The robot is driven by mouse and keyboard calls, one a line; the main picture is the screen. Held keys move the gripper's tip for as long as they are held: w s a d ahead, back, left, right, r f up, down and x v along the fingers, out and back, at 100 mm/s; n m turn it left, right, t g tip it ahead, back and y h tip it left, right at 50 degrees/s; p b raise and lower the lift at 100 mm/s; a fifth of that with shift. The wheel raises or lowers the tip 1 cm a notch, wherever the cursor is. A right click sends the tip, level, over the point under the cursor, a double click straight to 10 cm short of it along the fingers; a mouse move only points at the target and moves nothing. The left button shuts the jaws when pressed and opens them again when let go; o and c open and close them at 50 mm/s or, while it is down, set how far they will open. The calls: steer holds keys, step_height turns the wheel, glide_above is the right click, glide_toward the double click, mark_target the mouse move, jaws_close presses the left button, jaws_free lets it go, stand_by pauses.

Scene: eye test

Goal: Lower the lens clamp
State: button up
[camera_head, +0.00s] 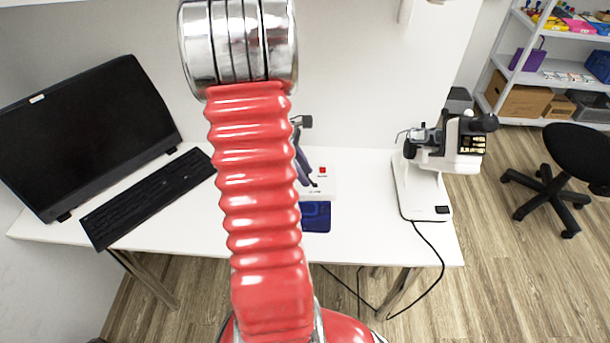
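A white and black optical instrument, apparently a lensmeter (428,180), stands on the right end of the white table. Its white base and its dark upper parts show, with a black eyepiece end pointing right. The lens clamp is too small to make out for sure among the dark parts on its head. My red, ribbed arm rises through the middle of the picture to a silver joint at the top. My gripper is not in view, so I cannot tell whether it is open or shut.
The white table (365,220) holds a black monitor (85,130) and keyboard (150,195) at left. A blue pad (316,216) and a dark device (301,160) are partly behind my arm. A black cable (437,250) hangs off the edge. A chair (580,150) and shelves (555,70) stand right.

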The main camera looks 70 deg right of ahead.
steer(key=shift+s+f, duration=0.25)
steer(key=shift+f, duration=0.35)
steer(key=shift+c, duration=0.6)
jaws_close()
steer(key=shift+a, duration=0.15)
